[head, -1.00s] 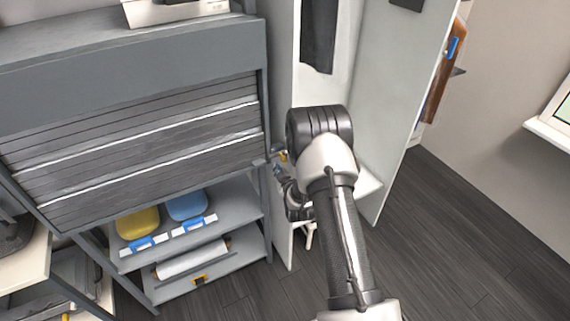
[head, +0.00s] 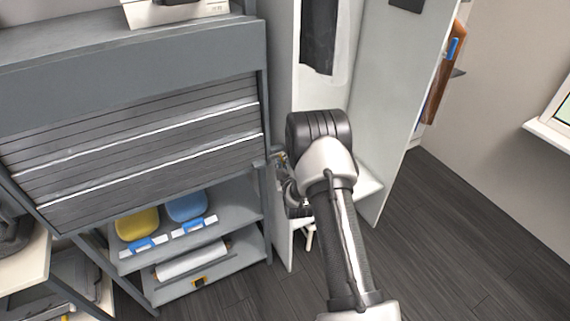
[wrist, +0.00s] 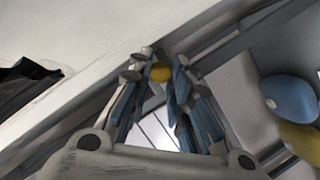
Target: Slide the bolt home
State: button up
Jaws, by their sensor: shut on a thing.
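The knob lies by the pale edge strip of the white panel. The rest of the bolt is hidden by the fingers or too small to make out. In the head view my gripper (head: 279,160) is at the right post of the grey shutter unit, mostly hidden behind my own arm, and the knob cannot be made out there.
A grey roller shutter (head: 140,145) is left of my gripper, with a shelf (head: 235,205) below holding a yellow and a blue item (head: 187,206). A white panel (head: 385,110) stands to the right. Dark floor (head: 450,240) is clear at right.

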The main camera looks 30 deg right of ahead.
grip_shut()
jog(key=shift+a, duration=0.1)
jog(key=a+b, duration=0.1)
jog(key=a, duration=0.3)
jog(key=shift+s+a, duration=0.1)
jog(key=shift+a, duration=0.25)
jog(key=o, duration=0.7)
grip_release()
jog(key=shift+a, duration=0.2)
jog(key=shift+o, duration=0.7)
jog(key=shift+d, duration=0.1)
